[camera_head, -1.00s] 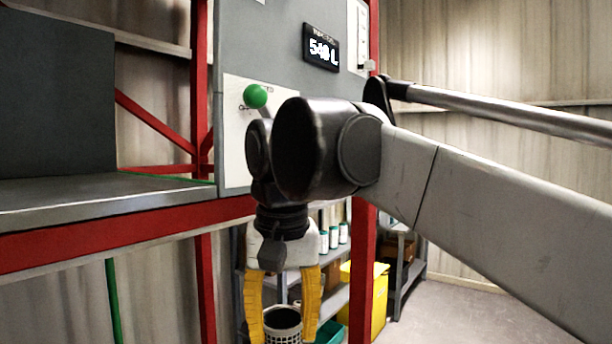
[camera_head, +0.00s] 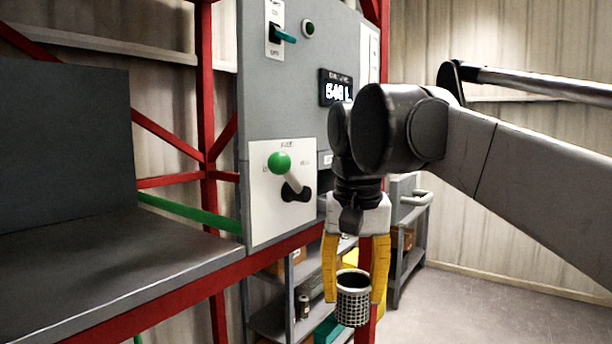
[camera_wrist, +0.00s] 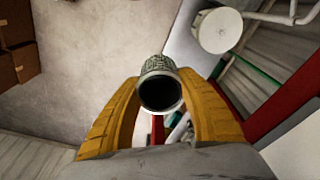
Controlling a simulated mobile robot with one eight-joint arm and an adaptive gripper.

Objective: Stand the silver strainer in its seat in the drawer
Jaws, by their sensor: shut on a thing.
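The silver strainer (camera_head: 353,307) is a small mesh cup with a dark open top. It hangs about upright between the yellow fingers of my gripper (camera_head: 355,292), which is shut on it. In the wrist view the strainer (camera_wrist: 159,68) shows at the fingertips of my gripper (camera_wrist: 160,92), its dark mouth facing the camera. It is held in the air, to the right of the red frame and the grey bench in the head view. I cannot make out the drawer or its seat in either view.
A control panel (camera_head: 255,210) with a green-knobbed lever (camera_head: 279,163) stands close to my gripper's left. A grey bench (camera_head: 110,270) with a red edge lies at left. Shelves (camera_head: 300,270) stand behind the strainer. Open floor (camera_head: 470,310) lies at right.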

